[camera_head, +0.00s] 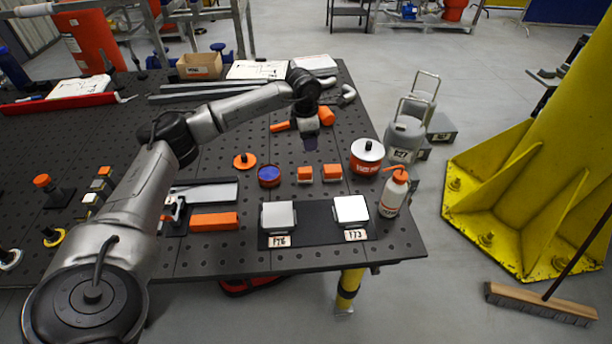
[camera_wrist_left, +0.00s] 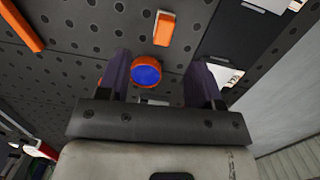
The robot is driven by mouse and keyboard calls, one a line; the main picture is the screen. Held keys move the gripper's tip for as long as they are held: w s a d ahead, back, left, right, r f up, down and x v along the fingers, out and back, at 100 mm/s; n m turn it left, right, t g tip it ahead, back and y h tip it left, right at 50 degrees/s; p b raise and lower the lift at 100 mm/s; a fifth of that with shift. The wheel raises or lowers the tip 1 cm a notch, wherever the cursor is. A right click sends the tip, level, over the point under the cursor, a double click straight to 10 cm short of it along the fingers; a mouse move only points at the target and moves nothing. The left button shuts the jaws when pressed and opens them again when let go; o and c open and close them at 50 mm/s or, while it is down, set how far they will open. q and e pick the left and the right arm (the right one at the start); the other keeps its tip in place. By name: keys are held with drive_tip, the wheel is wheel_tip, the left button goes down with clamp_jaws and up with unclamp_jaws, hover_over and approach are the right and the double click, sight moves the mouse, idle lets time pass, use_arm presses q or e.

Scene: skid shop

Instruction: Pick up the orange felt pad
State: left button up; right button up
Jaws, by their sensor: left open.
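Several orange pieces lie on the black perforated table, and I cannot tell for certain which is the felt pad. They include a long orange block (camera_head: 215,221) at the near middle, two small orange blocks (camera_head: 305,174) (camera_head: 331,173) near the right, and a flat orange strip (camera_head: 281,126) beside my left gripper. My left gripper (camera_head: 310,145) points down over the table's far right part, open and empty. In the left wrist view, its fingers (camera_wrist_left: 160,82) stand apart, with a blue-topped orange round tin (camera_wrist_left: 146,70) seen between them and an orange piece (camera_wrist_left: 163,28) beyond. The right gripper is out of view.
The blue-topped round tin (camera_head: 269,176) and an orange disc with a black knob (camera_head: 244,162) stand mid-table. An orange-and-white can (camera_head: 367,157) and a white bottle (camera_head: 394,194) stand near the right edge.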

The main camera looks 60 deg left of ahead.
use_arm(q)
drive_tip(key=s+g, duration=0.1)
drive_tip(key=s, duration=0.1)
hover_over(305, 170)
drive_tip(key=shift+m, duration=0.3)
drive_tip(key=f, duration=0.3)
drive_tip(key=f+b, duration=0.1)
drive_tip(key=f, duration=0.3)
drive_tip(key=shift+s+a+f, duration=0.1)
drive_tip(key=shift+s+f, duration=0.1)
drive_tip(key=shift+f, duration=0.1)
drive_tip(key=shift+w+f+b, duration=0.2)
drive_tip(key=shift+f+b, duration=0.15)
drive_tip(key=shift+f, duration=2.85)
drive_tip(key=c, duration=1)
